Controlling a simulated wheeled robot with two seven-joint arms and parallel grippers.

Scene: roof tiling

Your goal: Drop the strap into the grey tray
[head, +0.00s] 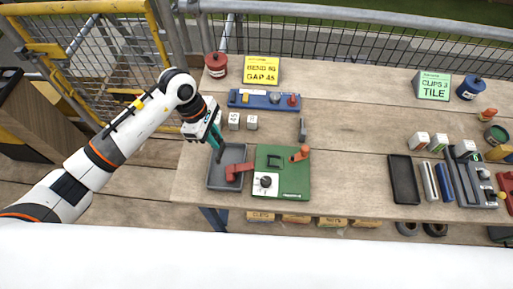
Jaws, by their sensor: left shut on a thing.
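My left gripper (217,143) comes in from the left, pointing down over the grey tray (212,183). It is shut on a thin, dark piece, taken to be the strap, which is mostly hidden by the teal fingers. I cannot tell whether the strap touches the tray floor. The grey tray lies near the table's front left edge. My right gripper is not in view.
Two small white blocks (243,122) and a blue rack (264,99) stand behind the tray. A red canister (216,65) and a yellow sign (262,70) are farther back. A dark empty tray (404,180) lies to the right.

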